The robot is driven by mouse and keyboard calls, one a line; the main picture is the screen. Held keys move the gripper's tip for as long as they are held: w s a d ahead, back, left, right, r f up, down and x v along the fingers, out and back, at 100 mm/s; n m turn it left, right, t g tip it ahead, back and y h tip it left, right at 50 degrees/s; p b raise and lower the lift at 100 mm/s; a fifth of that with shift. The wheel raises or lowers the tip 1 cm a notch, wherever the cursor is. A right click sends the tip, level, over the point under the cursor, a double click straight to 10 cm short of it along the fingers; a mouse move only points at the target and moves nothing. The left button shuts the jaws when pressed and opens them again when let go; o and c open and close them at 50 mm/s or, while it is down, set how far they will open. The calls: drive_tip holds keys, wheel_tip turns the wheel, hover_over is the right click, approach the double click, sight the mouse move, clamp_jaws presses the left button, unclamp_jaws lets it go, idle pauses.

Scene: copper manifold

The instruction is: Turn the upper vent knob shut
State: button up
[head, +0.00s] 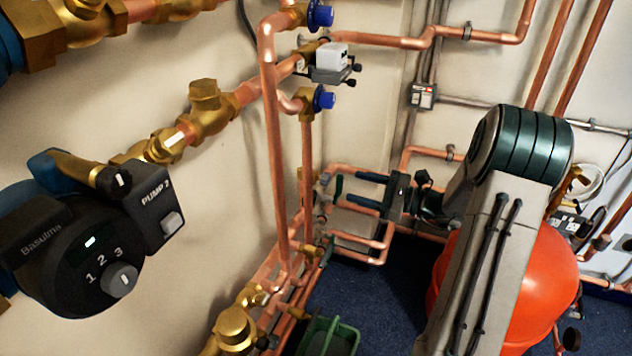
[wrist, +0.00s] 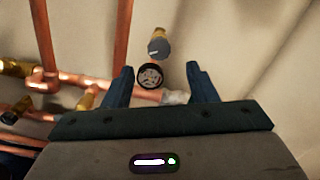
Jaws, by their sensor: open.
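In the wrist view a round grey knob (wrist: 159,47) with a pale mark sits on a brass fitting (wrist: 159,33). I cannot tell for certain whether this knob is the upper vent knob. My gripper (wrist: 158,72) is open and empty, its two dark fingers spread apart. The knob lies in line with the gap, slightly above the fingertips in the picture, with no contact visible. In the head view my gripper (head: 352,189) points left towards the low pipework, where a small grey part (head: 325,179) shows.
Copper pipes (head: 270,150) run vertically along the wall, with an upper blue knob (head: 320,16) and a lower blue knob (head: 325,98). A dark pump (head: 75,245) stands at left. A red vessel (head: 540,285) is partly behind my arm.

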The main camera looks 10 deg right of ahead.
sight(316, 176)
drive_tip(key=b+x, duration=0.2)
drive_tip(key=x, duration=1)
drive_tip(key=shift+b, duration=0.3)
drive_tip(key=c, duration=1)
